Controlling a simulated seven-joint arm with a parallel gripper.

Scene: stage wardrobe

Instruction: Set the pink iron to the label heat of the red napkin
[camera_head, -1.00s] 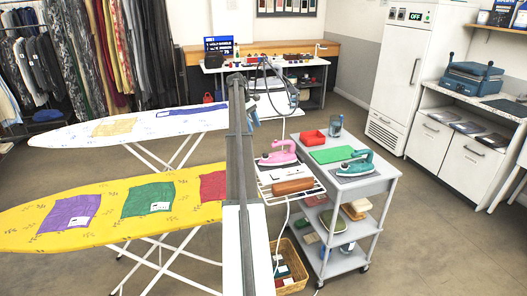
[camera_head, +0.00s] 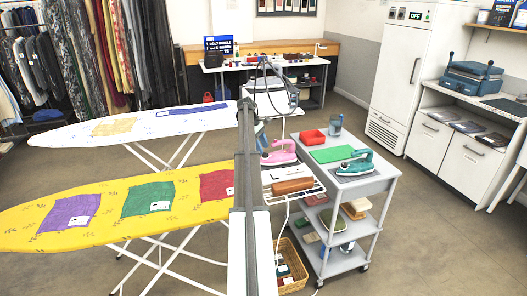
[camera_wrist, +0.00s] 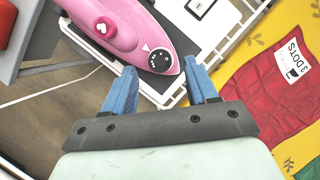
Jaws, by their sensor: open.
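The pink iron (camera_head: 279,156) stands on the wire rest at the right end of the yellow ironing board. In the wrist view the pink iron (camera_wrist: 120,28) has a round black dial (camera_wrist: 160,61) near its tip, with light marks and a white triangle beside it. My gripper (camera_wrist: 160,68) is open, its blue fingers apart on either side of the dial end in the picture; I cannot tell the height gap. The red napkin (camera_head: 216,187) lies on the yellow board. In the wrist view its white label (camera_wrist: 292,61) reads "3 DOTS".
A brown block (camera_head: 292,186) lies on the rest. Purple (camera_head: 70,213) and green (camera_head: 147,199) napkins share the yellow board (camera_head: 20,228).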

